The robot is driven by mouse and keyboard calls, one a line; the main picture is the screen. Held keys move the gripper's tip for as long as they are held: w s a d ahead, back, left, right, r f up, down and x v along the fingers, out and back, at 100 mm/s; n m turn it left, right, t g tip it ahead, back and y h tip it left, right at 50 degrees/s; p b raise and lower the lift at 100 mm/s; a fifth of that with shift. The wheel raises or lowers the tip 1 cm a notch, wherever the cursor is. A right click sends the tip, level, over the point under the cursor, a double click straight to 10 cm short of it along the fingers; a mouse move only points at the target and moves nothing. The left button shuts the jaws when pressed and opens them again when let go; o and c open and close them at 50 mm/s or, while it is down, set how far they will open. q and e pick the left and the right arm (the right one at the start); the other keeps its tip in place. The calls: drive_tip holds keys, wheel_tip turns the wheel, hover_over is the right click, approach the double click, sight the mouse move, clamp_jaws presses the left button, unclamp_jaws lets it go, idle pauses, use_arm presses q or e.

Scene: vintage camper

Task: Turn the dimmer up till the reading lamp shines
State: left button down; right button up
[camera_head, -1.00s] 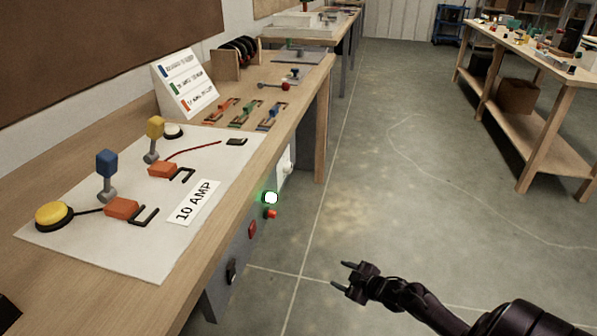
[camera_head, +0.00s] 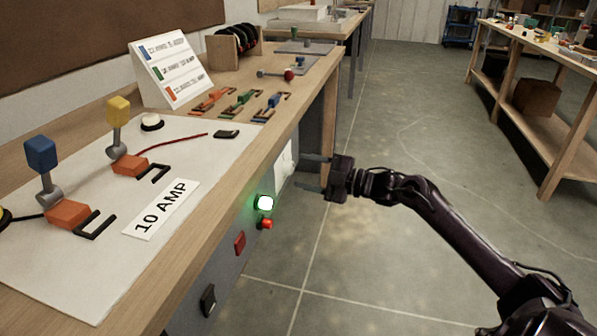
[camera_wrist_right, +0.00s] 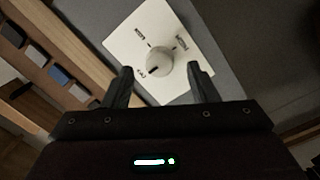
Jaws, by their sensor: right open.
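The dimmer is a round pale knob (camera_wrist_right: 159,60) on a white plate (camera_wrist_right: 118,42) in the right wrist view. Its dark pointer mark faces the label at the plate's lower left; the small labels are hard to read. In the head view the white plate (camera_head: 285,163) is on the bench's grey front panel. My right gripper (camera_head: 303,172) is open, its fingers pointing at the plate. In the wrist view the fingertips stand on either side of the knob; contact cannot be told. No reading lamp can be made out. My left gripper is out of view.
A glowing white light with a green halo (camera_head: 265,203), a small red light (camera_head: 265,224), a red switch (camera_head: 240,242) and a black switch (camera_head: 208,299) are on the panel. Toggle levers and a "10 AMP" card (camera_head: 161,210) lie on the bench.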

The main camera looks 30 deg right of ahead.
sight(288, 167)
drive_tip(key=shift+x, duration=1.25)
drive_tip(key=c, duration=1)
drive_tip(key=shift+o, duration=0.2)
